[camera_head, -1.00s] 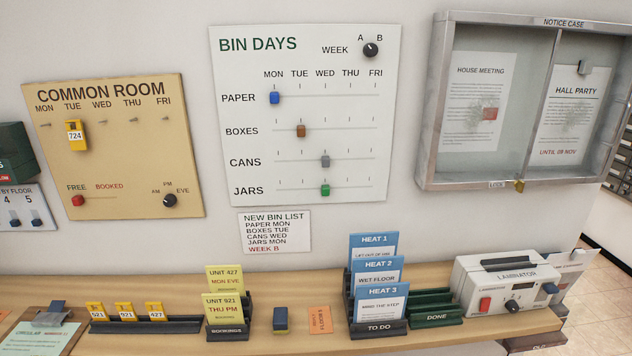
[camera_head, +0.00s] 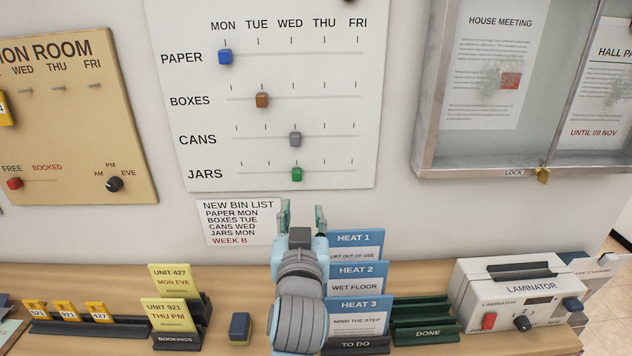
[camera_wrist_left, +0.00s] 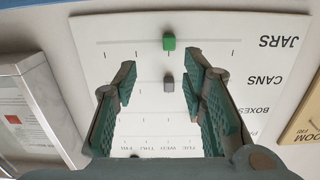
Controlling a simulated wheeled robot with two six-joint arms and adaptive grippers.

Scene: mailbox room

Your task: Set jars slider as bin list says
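The green jars slider (camera_head: 297,174) is at the WED mark on the lowest row of the white bin days board (camera_head: 365,120). The bin list card (camera_head: 238,221) below the board reads PAPER MON, BOXES TUE, CANS WED, JARS MON, WEEK B. My left gripper (camera_head: 302,216) is open and empty, just below the green slider and in front of the wall. In the left wrist view the green slider (camera_wrist_left: 169,42) shows beyond the open fingertips (camera_wrist_left: 160,77), apart from them; the picture is upside down. My right gripper is in neither view.
The blue paper slider (camera_head: 225,57) is at MON, the brown boxes slider (camera_head: 262,100) at TUE and the grey cans slider (camera_head: 295,139) at WED. Blue HEAT cards (camera_head: 358,270) stand below beside my left arm. The notice case (camera_head: 425,150) juts out at right.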

